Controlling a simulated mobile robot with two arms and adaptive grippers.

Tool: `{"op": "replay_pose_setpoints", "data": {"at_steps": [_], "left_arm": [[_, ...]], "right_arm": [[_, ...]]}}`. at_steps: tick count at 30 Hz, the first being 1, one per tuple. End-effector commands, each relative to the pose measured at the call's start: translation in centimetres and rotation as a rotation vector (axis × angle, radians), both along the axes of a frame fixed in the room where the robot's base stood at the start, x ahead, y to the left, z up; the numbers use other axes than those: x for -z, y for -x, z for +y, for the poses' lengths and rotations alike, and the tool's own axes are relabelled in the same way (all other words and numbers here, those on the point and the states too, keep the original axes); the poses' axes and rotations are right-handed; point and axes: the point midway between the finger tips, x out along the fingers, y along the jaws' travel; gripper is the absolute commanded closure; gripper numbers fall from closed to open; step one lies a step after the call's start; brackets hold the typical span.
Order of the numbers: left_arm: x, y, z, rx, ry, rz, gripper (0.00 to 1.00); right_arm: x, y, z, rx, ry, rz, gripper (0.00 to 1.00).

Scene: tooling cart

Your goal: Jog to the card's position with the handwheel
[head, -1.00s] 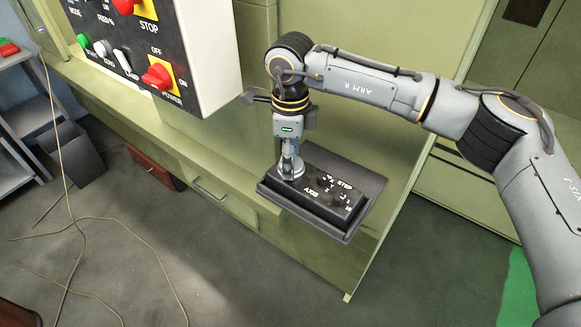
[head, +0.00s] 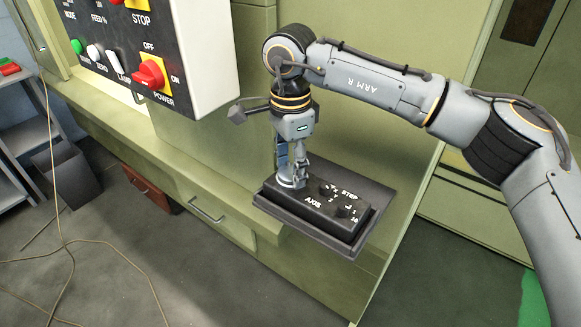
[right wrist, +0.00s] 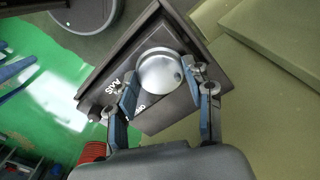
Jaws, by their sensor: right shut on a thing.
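The handwheel is a round silver wheel (right wrist: 160,72) on the left end of a black pendant box (head: 325,212). The box has two small dark knobs, marked AXIS (head: 328,189) and STEP (head: 349,209). My right gripper (head: 294,172) points down over the wheel. In the right wrist view its blue-padded fingers (right wrist: 163,80) stand on either side of the wheel, shut on it. The gripper partly hides the wheel in the head view. I cannot read the knob settings. No card is in view. My left gripper is not in view.
The box lies on a dark tray (head: 376,192) fixed to the green machine. A control panel (head: 112,50) with a red power switch (head: 150,74) hangs to the upper left. A thin cable (head: 75,240) trails at the left. A grey bin (head: 68,178) stands on the floor.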

Motion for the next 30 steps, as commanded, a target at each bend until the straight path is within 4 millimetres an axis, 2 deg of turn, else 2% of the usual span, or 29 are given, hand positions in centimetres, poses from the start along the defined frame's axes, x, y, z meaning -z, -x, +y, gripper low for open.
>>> {"op": "replay_pose_setpoints", "data": {"at_steps": [13,14,17,26,30], "left_arm": [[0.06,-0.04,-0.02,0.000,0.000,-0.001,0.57],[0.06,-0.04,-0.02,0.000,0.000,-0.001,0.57],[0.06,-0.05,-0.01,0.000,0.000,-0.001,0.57],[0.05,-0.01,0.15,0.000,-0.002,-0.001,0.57],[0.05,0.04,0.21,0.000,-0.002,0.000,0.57]], "right_arm": [[0.00,0.01,0.00,-0.010,0.000,0.001,0.80],[0.00,0.01,0.00,-0.010,0.000,0.001,0.47],[0.00,0.00,0.00,-0.010,0.000,0.000,0.26],[-0.03,0.00,-0.01,-0.009,0.000,0.000,0.25],[-0.87,-0.07,0.02,-0.009,-0.001,-0.003,0.25]]}}
